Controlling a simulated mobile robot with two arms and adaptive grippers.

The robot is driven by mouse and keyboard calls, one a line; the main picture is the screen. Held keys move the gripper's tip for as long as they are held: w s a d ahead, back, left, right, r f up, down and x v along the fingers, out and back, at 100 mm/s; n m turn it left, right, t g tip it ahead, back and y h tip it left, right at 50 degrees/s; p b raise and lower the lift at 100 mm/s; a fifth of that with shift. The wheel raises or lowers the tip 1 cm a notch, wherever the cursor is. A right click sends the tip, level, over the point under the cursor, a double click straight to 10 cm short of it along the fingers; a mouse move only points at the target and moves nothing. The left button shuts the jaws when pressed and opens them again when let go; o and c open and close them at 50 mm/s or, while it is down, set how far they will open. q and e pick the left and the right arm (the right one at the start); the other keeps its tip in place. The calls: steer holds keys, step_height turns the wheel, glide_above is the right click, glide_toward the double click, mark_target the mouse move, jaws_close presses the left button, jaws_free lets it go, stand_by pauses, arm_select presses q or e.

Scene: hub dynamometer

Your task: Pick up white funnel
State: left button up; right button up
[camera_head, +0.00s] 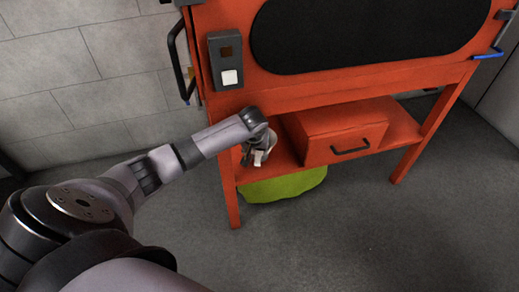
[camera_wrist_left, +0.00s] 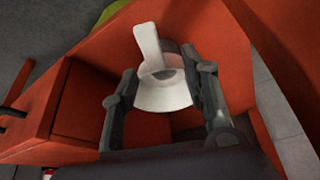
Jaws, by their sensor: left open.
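The white funnel (camera_wrist_left: 162,95) shows in the left wrist view with its spout toward the top of the picture and its wide cone toward me. It is on the red lower shelf. My left gripper (camera_wrist_left: 167,72) is open, with one finger on each side of the funnel; I cannot tell whether either finger touches it. In the head view my left gripper (camera_head: 255,155) reaches down to the left end of the shelf, beside the drawer box. A small white patch (camera_head: 258,158) at its fingers is probably the funnel, mostly hidden. My right gripper is not in view.
The red bench (camera_head: 330,88) with a black panel stands over the shelf. A red drawer box (camera_head: 325,148) with a black handle is just right of the gripper. A green bag (camera_head: 285,186) lies under the shelf. A grey switch box (camera_head: 226,62) is above. The front floor is clear.

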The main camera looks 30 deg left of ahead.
mark_target(258, 155)
arm_select(q)
steer(key=b+x, duration=0.1)
steer(key=x, duration=0.2)
steer(key=b+x, duration=0.1)
steer(key=x, duration=0.1)
steer(key=shift+w+d+f+b, duration=0.1)
steer(key=shift+d+f+b, duration=0.2)
steer(key=shift+f, duration=0.15)
steer(key=shift+c, duration=0.2)
jaws_close()
